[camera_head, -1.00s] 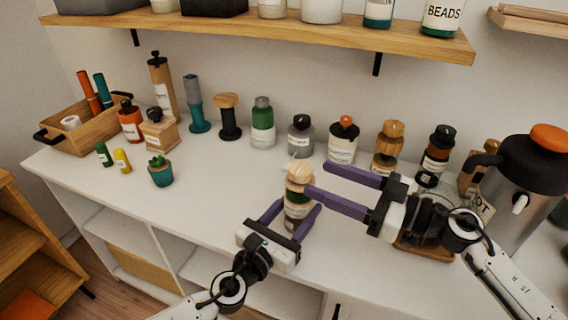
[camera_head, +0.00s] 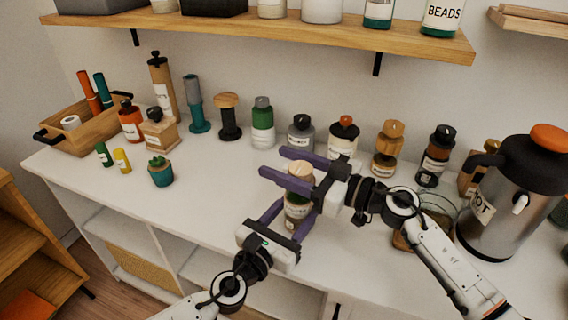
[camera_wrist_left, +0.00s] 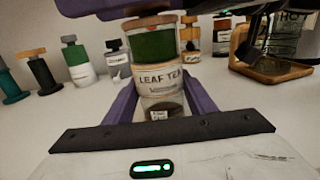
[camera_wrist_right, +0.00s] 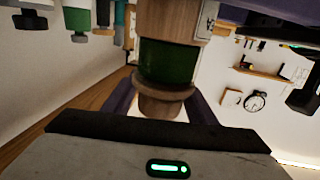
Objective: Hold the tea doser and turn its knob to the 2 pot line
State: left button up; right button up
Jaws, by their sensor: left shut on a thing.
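The tea doser (camera_head: 296,212) stands upright near the counter's front edge, with a wooden top and a green band. Its "LEAF TEA" label (camera_wrist_left: 158,82) faces the left wrist camera. My left gripper (camera_head: 298,208) is shut on the doser's lower body. My right gripper (camera_head: 276,163) is open, with its fingers on either side of the wooden knob (camera_head: 300,168). In the right wrist view the knob (camera_wrist_right: 162,107) lies between the fingers, with a gap visible beside it. I cannot read the 2 pot line or the knob's setting.
A row of jars and grinders, including a green-banded one (camera_head: 262,125), stands along the wall. A steel pot (camera_head: 500,205) and a wooden coaster (camera_head: 408,240) are at right. A small plant (camera_head: 161,172) is at left. The counter between plant and doser is clear.

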jog(key=c, duration=0.8)
